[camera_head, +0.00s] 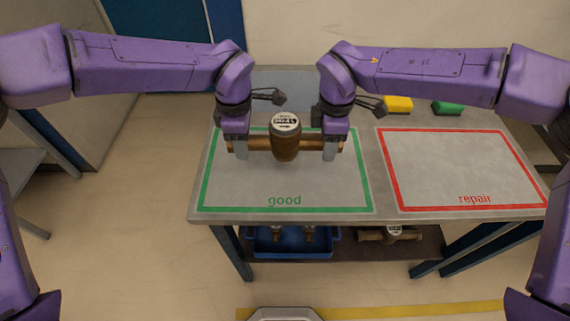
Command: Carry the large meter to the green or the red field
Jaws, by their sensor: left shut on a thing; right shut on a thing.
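The large meter (286,146) has a brown, bronze-like body with a pipe end on each side and a round white dial on top. It is upright, over the green field (284,208) marked "good". My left gripper (238,148) is shut on its left pipe end, and my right gripper (332,148) is shut on its right pipe end. I cannot tell whether the meter touches the table or hangs just above it. The red field (460,170) marked "repair" lies to the right and is empty.
A yellow block (398,104) and a green block (447,107) sit at the table's back edge. A blue tray (290,243) with small meters and another meter (393,233) are on the lower shelf. The grey tabletop (382,208) is otherwise clear.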

